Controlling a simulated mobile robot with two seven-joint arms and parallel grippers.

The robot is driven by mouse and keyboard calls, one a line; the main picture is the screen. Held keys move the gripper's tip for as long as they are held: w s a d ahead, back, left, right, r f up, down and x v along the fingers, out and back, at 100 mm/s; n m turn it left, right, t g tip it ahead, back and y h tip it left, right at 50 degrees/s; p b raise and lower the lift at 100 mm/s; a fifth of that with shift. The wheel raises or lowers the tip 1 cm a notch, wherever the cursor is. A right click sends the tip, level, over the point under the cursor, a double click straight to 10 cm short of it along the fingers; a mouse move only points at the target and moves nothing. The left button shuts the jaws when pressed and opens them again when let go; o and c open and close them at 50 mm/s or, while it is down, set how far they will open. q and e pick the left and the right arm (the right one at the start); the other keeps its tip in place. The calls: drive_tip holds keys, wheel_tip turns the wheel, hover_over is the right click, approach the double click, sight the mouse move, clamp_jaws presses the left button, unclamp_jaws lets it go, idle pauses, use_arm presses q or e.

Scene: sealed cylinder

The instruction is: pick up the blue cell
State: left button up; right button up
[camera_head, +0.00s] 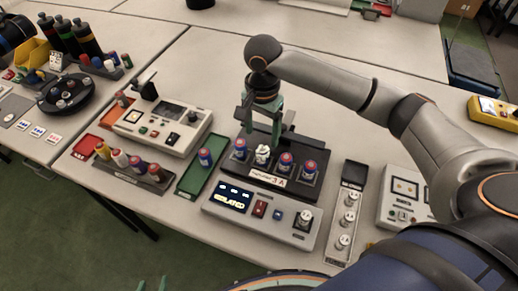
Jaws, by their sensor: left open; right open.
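A blue cell (205,158) with a reddish top stands upright on the green tray (188,185). Several similar blue-and-red cells, such as one at the left (240,150) and one at the right (309,168), stand in the black holder (272,184) at the centre; which one the task means I cannot tell. A white piece (262,154) sits between them. My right gripper (262,139) is open above the holder's back, its green fingers pointing down with nothing visible between them. My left gripper (152,284) shows only its green fingertips at the bottom edge, apart and empty.
A console with a lit display (234,196) stands in front of the holder. A tester box (162,125) and a rack of cells (140,172) are left of the green tray. A strip of white knobs (346,220) stands right. The table behind my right gripper is mostly clear.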

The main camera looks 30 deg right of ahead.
sight(263, 149)
wheel_tip(263, 149, down, 4)
drive_tip(key=shift+s+f, duration=0.15)
drive_tip(key=f, duration=0.5)
drive_tip(key=shift+d+f, duration=0.2)
drive_tip(key=shift+f, duration=0.15)
clamp_jaws()
drive_tip(key=shift+w, duration=0.2)
